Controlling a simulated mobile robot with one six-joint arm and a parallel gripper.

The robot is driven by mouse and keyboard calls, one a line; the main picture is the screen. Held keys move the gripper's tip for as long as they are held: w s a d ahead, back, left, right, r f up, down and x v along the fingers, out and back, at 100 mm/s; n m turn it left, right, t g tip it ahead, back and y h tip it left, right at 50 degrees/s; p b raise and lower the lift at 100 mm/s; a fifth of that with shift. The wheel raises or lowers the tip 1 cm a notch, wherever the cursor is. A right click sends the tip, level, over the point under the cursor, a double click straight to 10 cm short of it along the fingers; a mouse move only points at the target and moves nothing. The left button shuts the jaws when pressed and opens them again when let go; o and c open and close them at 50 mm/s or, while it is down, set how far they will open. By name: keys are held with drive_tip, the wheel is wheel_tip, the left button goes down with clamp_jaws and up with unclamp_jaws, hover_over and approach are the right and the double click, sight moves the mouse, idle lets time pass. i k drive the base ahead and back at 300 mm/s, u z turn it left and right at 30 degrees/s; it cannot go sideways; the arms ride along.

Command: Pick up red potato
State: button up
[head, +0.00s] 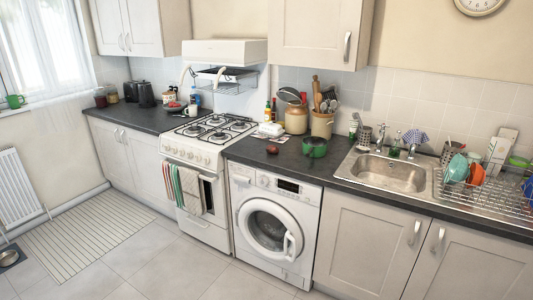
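A small dark red object that looks like the red potato (272,149) lies on the dark countertop (240,150) above the washing machine (272,222). It sits left of a green pot (314,147), with a gap between them. It is small in the head view, so its details are hard to make out. My gripper is not in view.
A white stove (196,180) stands left of the washer, with towels on its front. The sink (392,173) and a dish rack (480,190) are to the right. Jars and a utensil crock (321,124) stand behind the pot. The floor in front is mostly clear.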

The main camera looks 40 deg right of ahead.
sight(272, 149)
drive_tip(key=z, duration=0.15)
drive_tip(key=i, duration=0.95)
drive_tip(key=u, duration=0.1)
